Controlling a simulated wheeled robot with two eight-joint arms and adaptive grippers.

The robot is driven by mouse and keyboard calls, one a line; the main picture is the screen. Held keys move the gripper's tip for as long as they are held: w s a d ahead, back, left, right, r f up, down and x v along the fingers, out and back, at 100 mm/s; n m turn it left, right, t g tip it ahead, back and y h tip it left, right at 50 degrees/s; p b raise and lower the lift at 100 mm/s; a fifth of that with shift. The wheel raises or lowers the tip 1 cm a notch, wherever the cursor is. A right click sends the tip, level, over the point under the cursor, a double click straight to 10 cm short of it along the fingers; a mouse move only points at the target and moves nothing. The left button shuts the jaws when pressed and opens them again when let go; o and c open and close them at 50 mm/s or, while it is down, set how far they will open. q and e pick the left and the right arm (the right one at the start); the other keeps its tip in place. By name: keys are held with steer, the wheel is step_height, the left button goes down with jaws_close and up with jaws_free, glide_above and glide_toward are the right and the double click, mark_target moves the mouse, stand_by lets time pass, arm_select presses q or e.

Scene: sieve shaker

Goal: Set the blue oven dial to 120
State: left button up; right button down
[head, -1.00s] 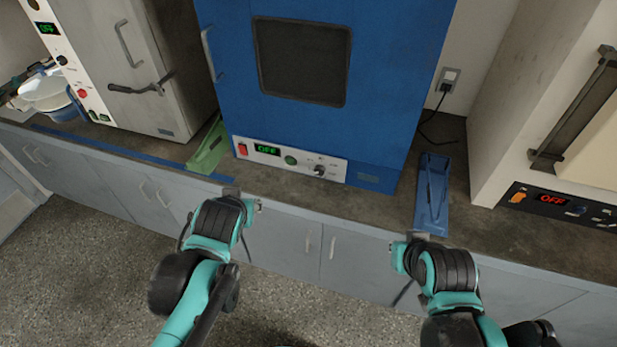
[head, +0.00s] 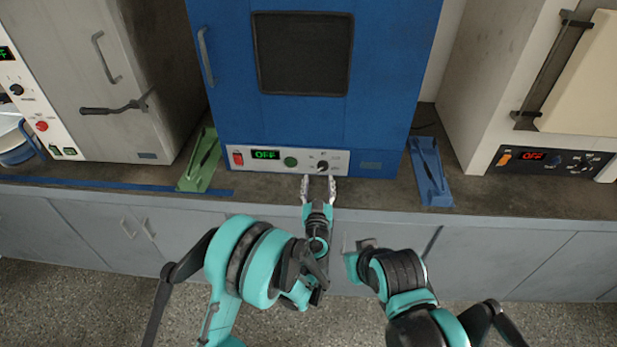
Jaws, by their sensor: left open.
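The blue oven (head: 400,100) stands at the middle of the counter, with a dark window in its door. Its white control panel (head: 225,158) has a red switch, a green display reading OFF, a green button and a dark dial (head: 322,166). My left gripper (head: 319,182) is open, with its fingertips just in front of and below the dial. I cannot tell whether they touch it. The dial's setting is too small to read. My right arm (head: 390,275) is at the lower right, in front of the counter; its gripper's fingers are not visible.
A green tray (head: 199,160) lies left of the oven and a blue tray (head: 430,172) lies right of it. A grey oven (head: 100,80) stands at the left. A cream oven (head: 478,115) with a red OFF display stands at the right. The counter's front edge runs below.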

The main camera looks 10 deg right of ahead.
mark_target(323, 168)
arm_select(q)
steer(key=shift+s+d+f+h, duration=0.3)
steer(key=shift+d+f, duration=0.1)
steer(key=shift+f, duration=0.15)
steer(key=shift+w+d+f, duration=0.15)
steer(key=shift+w, duration=0.05)
steer(key=b+x, duration=0.2)
steer(key=x, duration=0.4)
steer(key=shift+w, duration=0.1)
steer(key=shift+w+d, duration=0.15)
steer(key=shift+w, duration=0.4)
steer(key=shift+c, duration=0.3)
steer(key=c, duration=1.1)
